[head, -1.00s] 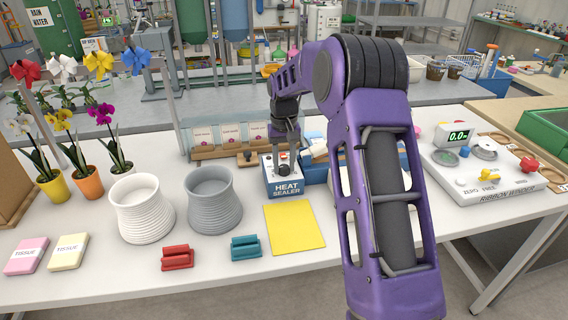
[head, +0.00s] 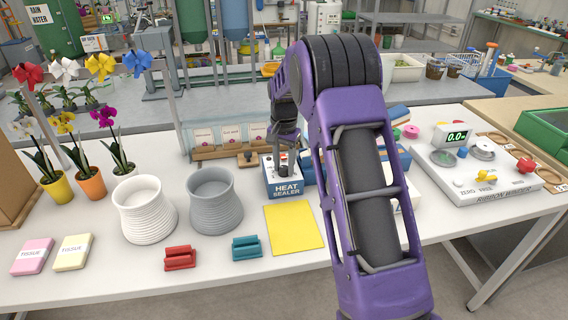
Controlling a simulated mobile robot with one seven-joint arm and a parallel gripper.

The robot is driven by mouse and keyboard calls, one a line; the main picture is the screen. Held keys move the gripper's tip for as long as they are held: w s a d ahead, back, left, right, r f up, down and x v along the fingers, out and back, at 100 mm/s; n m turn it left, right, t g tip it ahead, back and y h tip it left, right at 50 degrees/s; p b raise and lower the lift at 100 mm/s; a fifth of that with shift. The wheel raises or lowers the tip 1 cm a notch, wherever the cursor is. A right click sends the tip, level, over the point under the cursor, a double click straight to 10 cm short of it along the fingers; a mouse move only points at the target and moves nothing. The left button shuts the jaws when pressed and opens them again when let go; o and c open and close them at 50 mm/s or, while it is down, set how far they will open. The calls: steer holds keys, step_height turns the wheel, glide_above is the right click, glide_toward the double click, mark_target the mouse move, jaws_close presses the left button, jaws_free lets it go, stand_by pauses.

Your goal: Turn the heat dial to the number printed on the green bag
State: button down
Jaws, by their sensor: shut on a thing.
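The blue and white heat sealer (head: 284,189) stands on the white table, left of my arm, with its label facing me. My gripper (head: 284,165) points down at its top and is shut on the dark heat dial there. The dial is mostly hidden by the fingers, and its numbers and pointer are too small to read. Several clear packets with pale labels stand in a wooden rack (head: 223,152) behind the sealer. Their print is too small to read, and I cannot pick out a green bag.
A yellow sheet (head: 293,227) lies in front of the sealer. A grey ribbed pot (head: 215,201) and a white one (head: 144,210) stand to the left. The ribbon winder (head: 476,180) is at right. Red (head: 180,258) and teal (head: 247,247) blocks lie near the front edge.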

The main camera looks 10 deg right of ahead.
mark_target(284, 167)
stand_by(0.3)
steer(key=shift+c, duration=2.4)
jaws_free()
step_height(284, 167, up, 17)
steer(key=p, duration=0.1)
steer(key=shift+r+p, duration=0.2)
steer(key=shift+p, duration=0.15)
